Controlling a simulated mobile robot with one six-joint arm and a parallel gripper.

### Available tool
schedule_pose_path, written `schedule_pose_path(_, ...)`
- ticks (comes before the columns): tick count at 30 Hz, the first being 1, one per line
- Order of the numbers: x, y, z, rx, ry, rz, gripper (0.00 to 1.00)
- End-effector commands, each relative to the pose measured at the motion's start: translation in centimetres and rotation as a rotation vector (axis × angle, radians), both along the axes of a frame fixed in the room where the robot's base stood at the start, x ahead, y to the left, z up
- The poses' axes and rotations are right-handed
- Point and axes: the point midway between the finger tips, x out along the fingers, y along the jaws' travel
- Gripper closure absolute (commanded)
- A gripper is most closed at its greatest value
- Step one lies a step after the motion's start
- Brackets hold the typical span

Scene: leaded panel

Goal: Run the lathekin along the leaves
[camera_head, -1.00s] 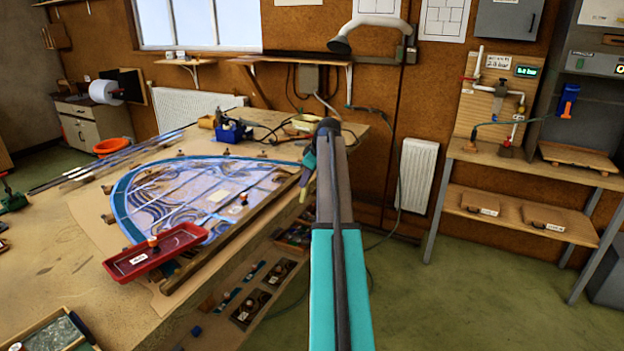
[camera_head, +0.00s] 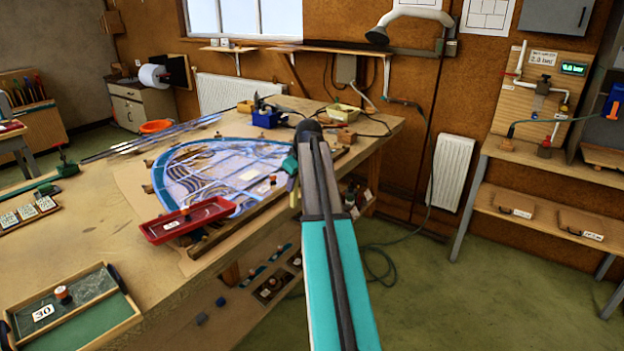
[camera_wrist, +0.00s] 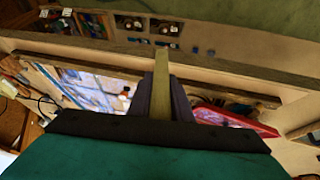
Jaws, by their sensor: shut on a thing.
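The leaded panel (camera_head: 222,172), a fan-shaped piece with pale glass and lead lines, lies on the bench behind a wooden batten. My gripper (camera_wrist: 161,95) is shut on a pale wooden stick, the lathekin (camera_wrist: 162,75), which points out from between the fingers in the wrist view. In the head view the lathekin (camera_head: 293,196) hangs small and tilted at the arm's end, near the panel's right edge. It looks held above the bench edge, apart from the panel. The leaves cannot be told apart clearly.
A red tray (camera_head: 190,220) sits at the panel's front edge. A green-lined wooden tray (camera_head: 75,308) is at the bench's near corner. Tools and a blue item (camera_head: 266,118) stand at the bench's back. Shelves under the bench hold small parts.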

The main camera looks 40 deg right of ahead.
Motion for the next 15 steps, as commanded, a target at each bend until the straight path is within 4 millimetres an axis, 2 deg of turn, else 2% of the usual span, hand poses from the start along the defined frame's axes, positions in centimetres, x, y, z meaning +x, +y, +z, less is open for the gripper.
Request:
schedule_pose_path(1, 0.1, 2.4, -0.2, -0.001, -0.002, -0.002, 1.00)
schedule_pose_path(3, 0.4, 4.9, -0.3, -0.002, -0.001, -0.014, 1.00)
schedule_pose_path(15, 0.6, 18.3, -0.8, -0.002, 0.000, -0.086, 1.00)
